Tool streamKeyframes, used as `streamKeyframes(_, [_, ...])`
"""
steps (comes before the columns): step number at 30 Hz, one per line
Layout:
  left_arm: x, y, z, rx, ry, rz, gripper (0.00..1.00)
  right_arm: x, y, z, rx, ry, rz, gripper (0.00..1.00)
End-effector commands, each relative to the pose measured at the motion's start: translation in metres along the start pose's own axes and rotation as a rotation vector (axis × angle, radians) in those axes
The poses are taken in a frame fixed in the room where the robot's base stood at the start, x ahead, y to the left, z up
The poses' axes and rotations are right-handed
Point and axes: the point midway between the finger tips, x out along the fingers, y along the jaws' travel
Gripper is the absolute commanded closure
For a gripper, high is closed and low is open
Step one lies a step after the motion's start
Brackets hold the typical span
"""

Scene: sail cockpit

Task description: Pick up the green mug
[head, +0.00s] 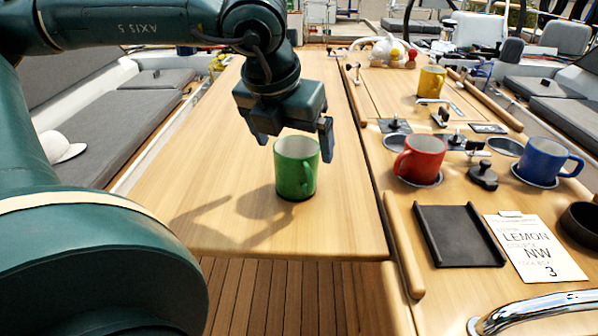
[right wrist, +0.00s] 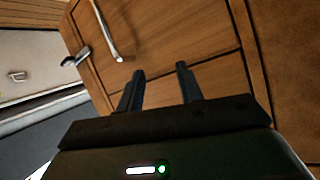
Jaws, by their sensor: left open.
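The green mug (head: 296,168) stands upright on the wooden table, with its handle toward the right. My left gripper (head: 292,140) is open above it, with one finger to the left of the mug's rim and the other to the right, near the handle side. I cannot tell whether the right finger touches the mug. My right gripper (right wrist: 160,75) shows only in the right wrist view. Its two fingers are apart with nothing between them, in front of a wooden cabinet front (right wrist: 185,40) with a metal handle.
A red mug (head: 419,158), a blue mug (head: 543,160) and a yellow mug (head: 431,81) stand on the right-hand panel. A black tray (head: 459,236) and a note card (head: 536,247) lie nearer. A wooden rail (head: 403,245) edges the panel. The table's left part is clear.

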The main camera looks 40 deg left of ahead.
Motion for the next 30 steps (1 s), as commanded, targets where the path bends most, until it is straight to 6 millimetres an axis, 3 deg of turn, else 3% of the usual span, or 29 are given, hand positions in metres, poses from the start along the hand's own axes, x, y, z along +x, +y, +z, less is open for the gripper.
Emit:
streamKeyframes(8, [0.023,0.001,-0.001,-0.001,0.003,-0.002,0.08,-0.001,0.000,-0.001,0.000,0.000,0.000,0.64])
streamKeyframes(17, [0.063,0.003,-0.003,0.000,0.003,-0.001,0.08,0.001,0.000,-0.003,0.000,-0.005,-0.002,0.64])
streamKeyframes(26, [0.067,0.003,-0.003,0.000,-0.001,-0.002,0.08,0.002,-0.001,-0.002,0.000,-0.007,-0.002,0.64])
streamKeyframes(30, [0.067,0.003,-0.003,0.000,-0.001,-0.002,0.20,0.002,-0.001,-0.002,0.000,-0.008,-0.003,0.64])
